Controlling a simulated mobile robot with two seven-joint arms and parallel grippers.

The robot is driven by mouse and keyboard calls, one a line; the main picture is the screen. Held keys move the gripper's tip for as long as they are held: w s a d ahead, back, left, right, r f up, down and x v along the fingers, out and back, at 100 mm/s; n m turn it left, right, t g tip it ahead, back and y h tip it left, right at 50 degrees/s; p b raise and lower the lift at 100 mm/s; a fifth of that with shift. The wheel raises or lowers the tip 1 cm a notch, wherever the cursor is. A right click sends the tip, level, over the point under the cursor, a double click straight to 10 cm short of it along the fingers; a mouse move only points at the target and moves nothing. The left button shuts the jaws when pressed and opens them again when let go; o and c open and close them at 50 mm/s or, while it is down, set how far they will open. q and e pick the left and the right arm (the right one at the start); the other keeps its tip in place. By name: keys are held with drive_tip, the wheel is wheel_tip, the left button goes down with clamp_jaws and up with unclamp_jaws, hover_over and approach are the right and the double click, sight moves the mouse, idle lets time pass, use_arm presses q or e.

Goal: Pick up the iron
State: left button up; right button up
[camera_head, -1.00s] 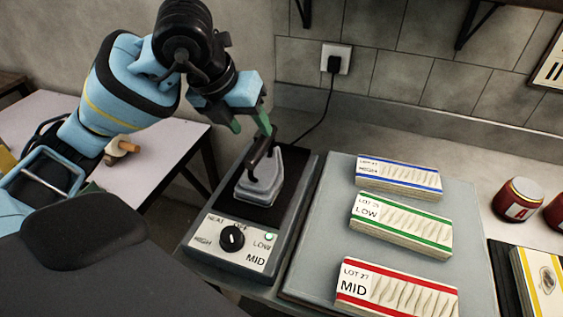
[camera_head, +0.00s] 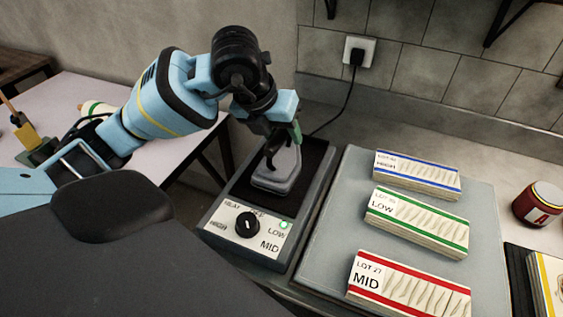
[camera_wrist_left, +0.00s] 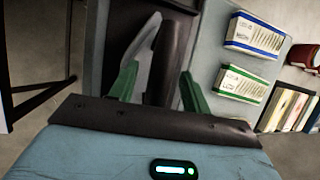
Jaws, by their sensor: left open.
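The iron (camera_head: 275,179) has a grey body and a dark handle. My right gripper is not in view.
A grey board (camera_head: 338,211) right of the station holds cloth stacks with blue (camera_head: 418,174), green (camera_head: 416,222) and red (camera_head: 410,284) bands. A red jar (camera_head: 538,204) stands at the right. A cord runs to the wall socket (camera_head: 360,52) behind.

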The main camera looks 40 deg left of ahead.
use_arm(q)
drive_tip(key=shift+w+f, duration=0.15)
drive_tip(key=shift+f, duration=0.3)
drive_tip(key=shift+f, duration=0.25)
idle(0.3)
clamp_jaws()
idle(1.4)
drive_tip(key=shift+r, duration=0.15)
